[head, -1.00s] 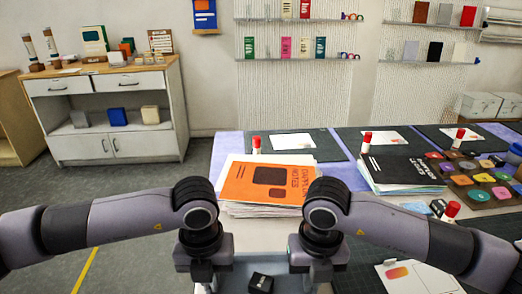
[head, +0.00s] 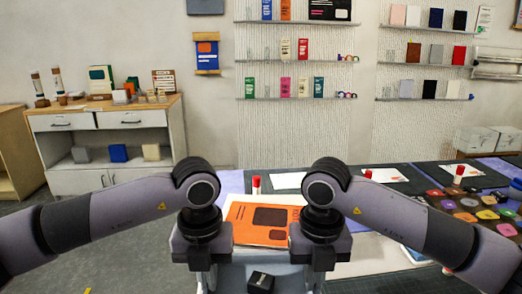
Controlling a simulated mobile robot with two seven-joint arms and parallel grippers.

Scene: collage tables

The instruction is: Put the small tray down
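The small tray (head: 235,269) is pale grey-blue and shows at the bottom centre of the head view, between my two grippers. A small black block (head: 261,282) with a white mark lies in it. My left gripper (head: 204,282) is at the tray's left side and my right gripper (head: 314,282) is at its right side. Both seem shut on the tray's sides; the fingertips are partly hidden or cut off by the lower picture edge. The tray's near edge and underside are out of view, so I cannot tell whether it touches the table.
An orange-covered stack of papers (head: 265,221) lies just behind the tray. The table (head: 375,252) extends right, with red-capped glue sticks (head: 256,185), dark mats and a brown palette of coloured pads (head: 470,210). A low cabinet (head: 105,150) stands back left.

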